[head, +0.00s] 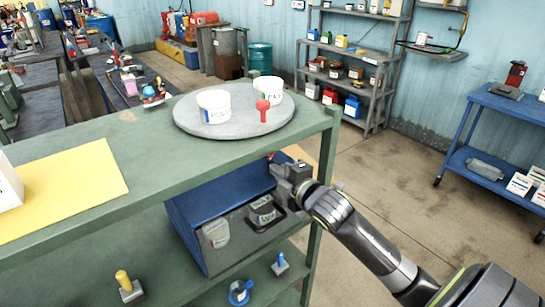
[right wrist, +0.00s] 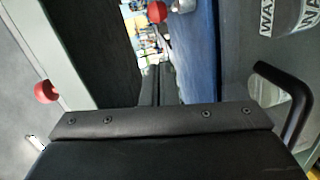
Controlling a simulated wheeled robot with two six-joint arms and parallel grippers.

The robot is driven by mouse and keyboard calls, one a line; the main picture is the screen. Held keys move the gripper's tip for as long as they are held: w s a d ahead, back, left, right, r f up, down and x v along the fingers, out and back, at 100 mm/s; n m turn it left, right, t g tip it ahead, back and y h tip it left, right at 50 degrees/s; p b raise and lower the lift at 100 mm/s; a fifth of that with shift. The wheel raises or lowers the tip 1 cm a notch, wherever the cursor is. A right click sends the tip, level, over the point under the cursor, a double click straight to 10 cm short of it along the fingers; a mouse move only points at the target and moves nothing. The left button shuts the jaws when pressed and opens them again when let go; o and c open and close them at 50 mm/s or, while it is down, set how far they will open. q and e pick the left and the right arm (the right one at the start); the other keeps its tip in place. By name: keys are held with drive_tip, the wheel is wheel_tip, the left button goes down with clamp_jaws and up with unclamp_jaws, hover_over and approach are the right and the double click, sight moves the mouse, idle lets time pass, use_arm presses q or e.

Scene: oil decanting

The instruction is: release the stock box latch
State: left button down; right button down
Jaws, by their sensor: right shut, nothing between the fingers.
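The stock box (head: 205,225) is a blue box on the shelf below the green top. Its grey front panel has a clear window, with a labelled can (head: 262,210) and a pale jar (head: 216,233) visible. The box's blue wall also shows in the right wrist view (right wrist: 194,60), beside a black bar handle (right wrist: 298,110). A red knob on a metal stem (right wrist: 157,12), seemingly the latch, is at the wall's upper end. My right gripper (head: 279,166) is at the box's upper right corner, shut and empty. Whether it touches the latch is unclear. My left gripper is out of view.
The green top's edge (head: 200,175) overhangs the box closely. A blue-handled tool (head: 280,265) stands on the shelf below. Open floor lies to the right.

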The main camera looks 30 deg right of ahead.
sight(273, 159)
drive_tip(key=w+p, duration=0.1)
drive_tip(key=w, duration=0.3)
drive_tip(key=shift+w+f, duration=0.15)
drive_tip(key=shift+w, duration=0.05)
drive_tip(key=shift+w+d+f+p, duration=0.25)
drive_tip(key=shift+w+d+p, duration=0.15)
drive_tip(key=shift+w+d, duration=0.3)
drive_tip(key=shift+w+d+f, duration=0.25)
drive_tip(key=shift+w+d, duration=0.2)
drive_tip(key=shift+d, duration=0.25)
drive_tip(key=shift+w+d+f+b, duration=0.1)
drive_tip(key=shift+w+d+b, duration=0.2)
drive_tip(key=shift+d+b, duration=0.1)
drive_tip(key=shift+r, duration=0.25)
